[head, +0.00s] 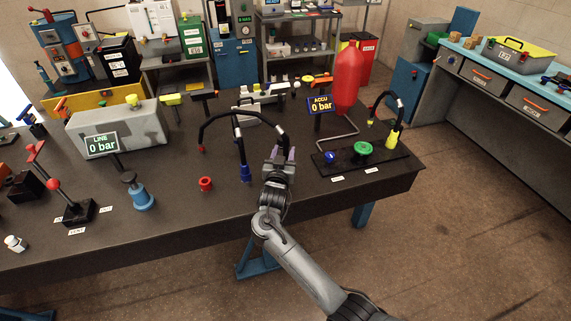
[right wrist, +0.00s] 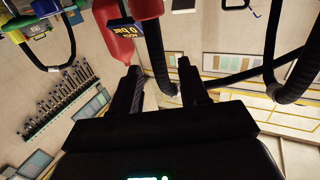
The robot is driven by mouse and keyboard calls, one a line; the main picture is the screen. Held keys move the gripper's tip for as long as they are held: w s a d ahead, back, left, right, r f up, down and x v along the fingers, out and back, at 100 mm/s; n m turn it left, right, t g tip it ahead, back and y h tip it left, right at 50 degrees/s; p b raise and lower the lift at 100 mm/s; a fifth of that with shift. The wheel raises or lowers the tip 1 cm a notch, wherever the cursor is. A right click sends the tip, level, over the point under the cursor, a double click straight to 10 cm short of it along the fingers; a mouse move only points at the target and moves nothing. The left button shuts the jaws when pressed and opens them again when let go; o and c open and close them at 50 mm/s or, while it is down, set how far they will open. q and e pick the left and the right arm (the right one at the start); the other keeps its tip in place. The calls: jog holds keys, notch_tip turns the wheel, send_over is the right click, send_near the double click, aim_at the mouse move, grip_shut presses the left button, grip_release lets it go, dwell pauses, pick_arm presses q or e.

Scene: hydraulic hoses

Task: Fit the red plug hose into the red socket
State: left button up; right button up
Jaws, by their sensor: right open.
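The red socket (head: 205,184) is a short red ring standing on the dark bench top. The red plug (head: 201,149) is the end of a black hose (head: 216,117) that arches up and hangs down, behind and above the socket and apart from it. My right gripper (head: 281,157) is open, to the right of the red plug and the blue fitting. My left gripper is not in view.
A blue fitting (head: 245,173) with a black hose stands between socket and gripper. A red accumulator (head: 346,80), a black valve plate (head: 338,172) and a yellow fitting (head: 392,137) are on the right. A blue valve (head: 139,196) stands left. Bench in front of the socket is clear.

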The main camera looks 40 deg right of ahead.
aim_at(285, 148)
jog(key=x, duration=0.3)
jog(key=shift+w+d, duration=0.15)
jog(key=shift+c, duration=0.3)
grip_shut()
